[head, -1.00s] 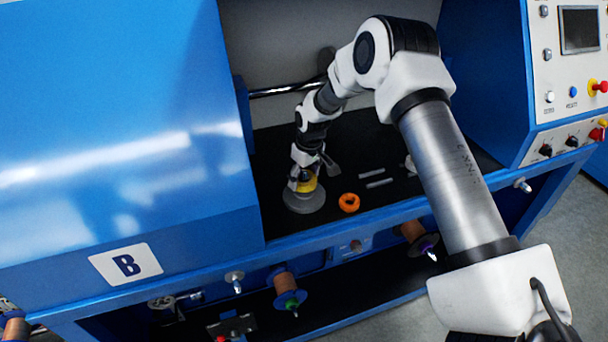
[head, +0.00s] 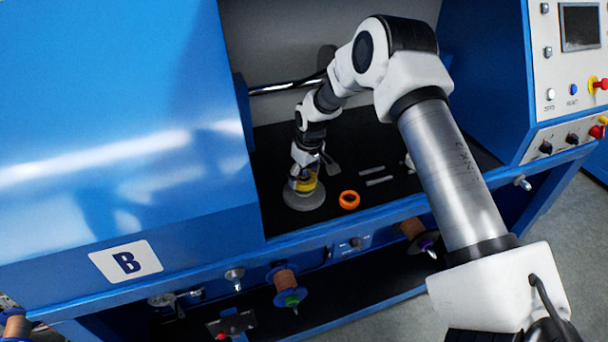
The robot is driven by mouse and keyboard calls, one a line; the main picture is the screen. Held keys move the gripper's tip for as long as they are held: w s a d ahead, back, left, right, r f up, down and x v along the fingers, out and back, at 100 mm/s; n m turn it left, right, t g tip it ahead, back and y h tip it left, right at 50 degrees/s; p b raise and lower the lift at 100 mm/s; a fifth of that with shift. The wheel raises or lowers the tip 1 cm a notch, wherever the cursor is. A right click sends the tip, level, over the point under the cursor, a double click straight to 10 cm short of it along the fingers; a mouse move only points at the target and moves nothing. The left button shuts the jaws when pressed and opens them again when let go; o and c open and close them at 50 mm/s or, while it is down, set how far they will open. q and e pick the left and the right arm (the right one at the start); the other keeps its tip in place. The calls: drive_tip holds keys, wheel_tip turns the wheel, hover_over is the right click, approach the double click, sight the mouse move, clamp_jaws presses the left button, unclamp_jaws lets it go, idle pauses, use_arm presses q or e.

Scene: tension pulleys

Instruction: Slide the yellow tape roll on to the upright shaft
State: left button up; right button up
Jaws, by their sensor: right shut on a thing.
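The yellow tape roll (head: 306,185) is at my right gripper (head: 304,176), low over a round grey base (head: 304,202) on the black work surface. My right gripper points down and is shut on the roll. The upright shaft is hard to make out, as the gripper and roll cover the middle of the base. I cannot tell whether the roll is around the shaft or beside it. My left gripper is not in view.
An orange ring (head: 349,200) lies just right of the base. Two short grey bars (head: 376,176) lie behind it.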

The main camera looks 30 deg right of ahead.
drive_tip(key=shift+f+b, duration=0.5)
drive_tip(key=shift+f, duration=0.4)
drive_tip(key=shift+f, duration=0.1)
drive_tip(key=o, duration=1.2)
drive_tip(key=shift+o, duration=0.2)
wheel_tip(320, 180, up, 12)
drive_tip(key=s, duration=0.1)
drive_tip(key=shift+s, duration=0.4)
drive_tip(key=shift+d+f, duration=0.1)
drive_tip(key=shift+d, duration=0.05)
